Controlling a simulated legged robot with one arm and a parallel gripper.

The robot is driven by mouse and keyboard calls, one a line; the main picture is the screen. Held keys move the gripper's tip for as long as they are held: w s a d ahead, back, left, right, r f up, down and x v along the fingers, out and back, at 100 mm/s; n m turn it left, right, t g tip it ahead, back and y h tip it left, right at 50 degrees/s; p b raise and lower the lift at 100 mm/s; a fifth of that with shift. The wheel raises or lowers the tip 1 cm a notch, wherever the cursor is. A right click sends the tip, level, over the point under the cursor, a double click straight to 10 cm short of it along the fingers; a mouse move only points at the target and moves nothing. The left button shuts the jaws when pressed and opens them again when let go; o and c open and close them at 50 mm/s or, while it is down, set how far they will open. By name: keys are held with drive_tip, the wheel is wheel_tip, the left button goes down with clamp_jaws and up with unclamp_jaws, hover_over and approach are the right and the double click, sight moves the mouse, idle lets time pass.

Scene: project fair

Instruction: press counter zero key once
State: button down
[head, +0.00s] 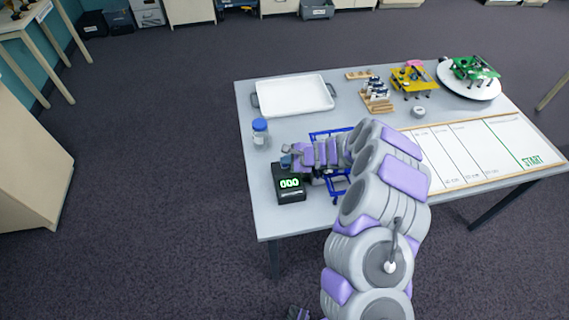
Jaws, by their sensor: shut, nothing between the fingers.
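My gripper (287,161) is shut and empty. In the picture its tip is at the counter's top rear edge, and my arm reaches in from the right. The zero key cannot be made out; the gripper hides part of the counter's top. I cannot tell whether the fingertips touch the counter.
A blue frame (322,133) stands partly behind my arm. A blue-capped jar (260,136) and a white tray (292,108) are behind the counter. A white START board (505,137), yellow model (414,81) and green model (474,71) are at right. The table's front left corner is bare.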

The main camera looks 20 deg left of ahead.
drive_tip(key=shift+r, duration=0.55)
drive_tip(key=shift+r, duration=0.1)
drive_tip(key=shift+r+p, duration=1.55)
drive_tip(key=shift+r, duration=0.9)
